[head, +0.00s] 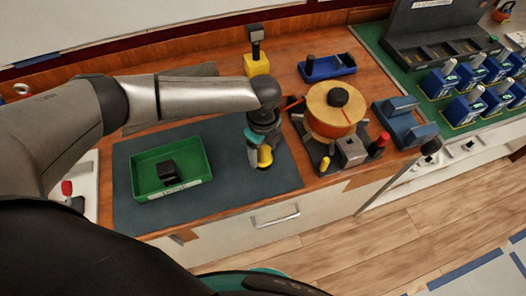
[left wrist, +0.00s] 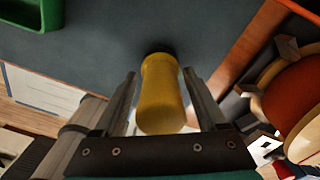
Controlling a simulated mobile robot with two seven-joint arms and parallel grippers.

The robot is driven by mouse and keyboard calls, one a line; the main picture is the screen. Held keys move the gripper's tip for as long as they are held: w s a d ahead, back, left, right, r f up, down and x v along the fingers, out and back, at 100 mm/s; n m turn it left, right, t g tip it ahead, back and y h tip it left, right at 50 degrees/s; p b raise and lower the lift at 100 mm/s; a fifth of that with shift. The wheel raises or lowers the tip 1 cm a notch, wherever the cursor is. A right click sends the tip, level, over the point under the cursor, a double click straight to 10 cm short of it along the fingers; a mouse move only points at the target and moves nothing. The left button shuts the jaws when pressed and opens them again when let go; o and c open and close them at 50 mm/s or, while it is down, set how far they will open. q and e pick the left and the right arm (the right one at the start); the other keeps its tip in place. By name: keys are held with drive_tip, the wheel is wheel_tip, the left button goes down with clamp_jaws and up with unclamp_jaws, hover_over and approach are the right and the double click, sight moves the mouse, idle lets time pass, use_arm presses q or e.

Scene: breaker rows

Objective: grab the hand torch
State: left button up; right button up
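The hand torch, a yellow cylinder with a dark end, shows in the left wrist view (left wrist: 162,95) and partly in the head view (head: 265,157), on the dark mat near its right edge. My left gripper (head: 256,156) reaches down over it. In the left wrist view the two fingers (left wrist: 163,82) stand on either side of the torch, with a visible gap on each side. The gripper is open. In the head view the gripper hides part of the torch. My right gripper is not in view.
A green tray (head: 140,182) with a black object (head: 168,172) stands left on the mat (head: 225,190). A red-and-tan reel (head: 333,112) on a dark base stands close right. Behind are a yellow-based block (head: 257,65) and a blue tray (head: 345,66). Blue breakers (head: 437,84) stand far right.

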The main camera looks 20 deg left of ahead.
use_arm(q)
clamp_jaws()
idle(0.4)
drive_tip(key=shift+r, duration=0.1)
